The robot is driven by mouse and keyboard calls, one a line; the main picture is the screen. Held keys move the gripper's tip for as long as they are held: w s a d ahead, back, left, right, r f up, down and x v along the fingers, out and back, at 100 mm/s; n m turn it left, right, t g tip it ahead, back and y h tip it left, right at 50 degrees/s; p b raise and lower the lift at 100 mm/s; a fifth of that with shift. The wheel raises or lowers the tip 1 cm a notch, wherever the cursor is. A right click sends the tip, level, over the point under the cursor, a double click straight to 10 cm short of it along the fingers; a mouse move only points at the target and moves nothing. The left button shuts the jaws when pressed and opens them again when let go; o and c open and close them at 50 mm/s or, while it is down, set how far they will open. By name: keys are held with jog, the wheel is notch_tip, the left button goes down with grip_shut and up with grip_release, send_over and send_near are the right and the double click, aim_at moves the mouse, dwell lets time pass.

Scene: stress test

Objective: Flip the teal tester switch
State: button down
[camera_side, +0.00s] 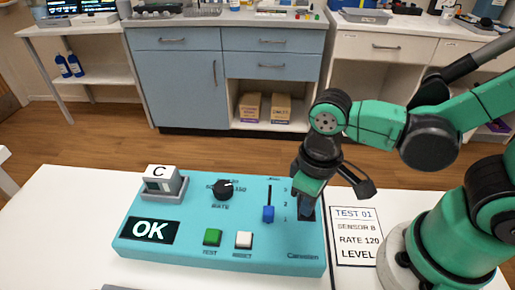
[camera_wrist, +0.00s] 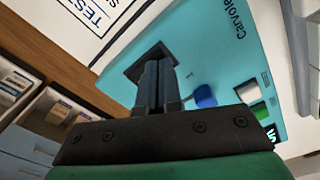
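The teal tester (camera_side: 180,247) lies on the white table, with an "OK" display (camera_side: 151,230) at its front left. It also shows in the wrist view (camera_wrist: 215,55). My gripper (camera_side: 306,208) is low over the tester's right end, at a dark switch plate (camera_side: 313,213). In the wrist view, my gripper's fingers (camera_wrist: 156,85) are together, tips in front of the dark plate (camera_wrist: 133,70). The switch lever is hidden by the fingers, so I cannot tell its position or whether the fingers touch it.
The table's left side is clear.

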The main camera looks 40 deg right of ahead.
jog(key=shift+r, duration=3.5)
jog(key=shift+w+d+t, duration=0.25)
jog(key=shift+w+t, duration=0.05)
jog(key=w+d+r+m+t, duration=0.1)
jog(key=w+d+m+t, duration=0.2)
jog(key=w+d+t, duration=0.3)
jog(key=shift+w+d+r, duration=0.15)
jog(key=shift+w+d, duration=0.1)
jog(key=shift+d, duration=0.5)
